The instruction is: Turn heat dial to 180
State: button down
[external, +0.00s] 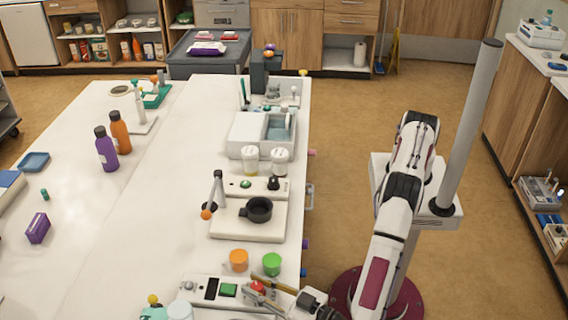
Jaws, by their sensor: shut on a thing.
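A red knob (257,286) shows on a pale control unit (192,284) at the bottom of the external view. The unit also has a dark display and a green button (228,290). My gripper (252,285) reaches in from the right, low over this unit, with its fingers on either side of the red knob and shut on it. The fingers hide part of the knob. A black knob (273,183) sits on the panel behind the black pot, clear of my gripper. No scale or number is readable on either knob, so I cannot tell the setting.
Orange (238,260) and green (272,264) cups stand just behind the gripper. A black pot (259,209) sits on a pale base beyond them. Two lidded jars (280,162) stand farther back. A yellow-topped item (153,300) is at the lower left.

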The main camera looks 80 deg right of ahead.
aim_at(262, 289)
jog(key=shift+r+m+g+h, duration=0.2)
jog(key=shift+m+g+h, duration=0.15)
jog(key=shift+h, duration=0.25)
jog(key=c, duration=2)
grip_release()
jog(key=shift+o, duration=1.2)
jog(key=shift+f, duration=0.1)
jog(key=shift+s+a, duration=0.1)
jog(key=shift+s, duration=0.05)
jog(key=shift+v, duration=3.55)
